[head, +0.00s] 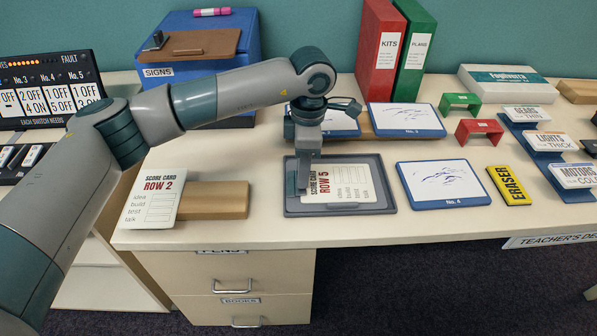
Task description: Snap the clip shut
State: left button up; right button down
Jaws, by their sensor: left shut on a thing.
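A dark grey board (384,200) lies flat on the desk with a score card (345,184) marked ROW 5 on it. A grey clip (291,183) is at the board's left end, by the card's left edge. My left gripper (303,186) points down at this end and is shut on what looks like the clip. The gripper hides part of the clip, so I cannot tell how far the clip is closed. My right gripper is out of view.
A ROW 2 score card (153,190) leans on a wooden block (214,200) to the left. A No. 4 whiteboard (444,184) and a yellow eraser (509,185) lie to the right. Red and green binders (381,50) stand behind. The desk's front edge is close.

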pick_arm(q)
jog(key=shift+d+f+y, duration=0.1)
jog(key=shift+d+y, duration=0.1)
jog(key=shift+y, duration=0.3)
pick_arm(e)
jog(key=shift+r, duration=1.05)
pick_arm(q)
jog(key=o, duration=1.1)
jog(key=shift+c, duration=0.2)
jog(key=shift+d+r, duration=0.1)
jog(key=shift+r, duration=0.5)
notch_tip(320, 180, up, 16)
jog(key=d+b, duration=0.1)
jog(key=d, duration=0.1)
jog(key=shift+d, duration=0.2)
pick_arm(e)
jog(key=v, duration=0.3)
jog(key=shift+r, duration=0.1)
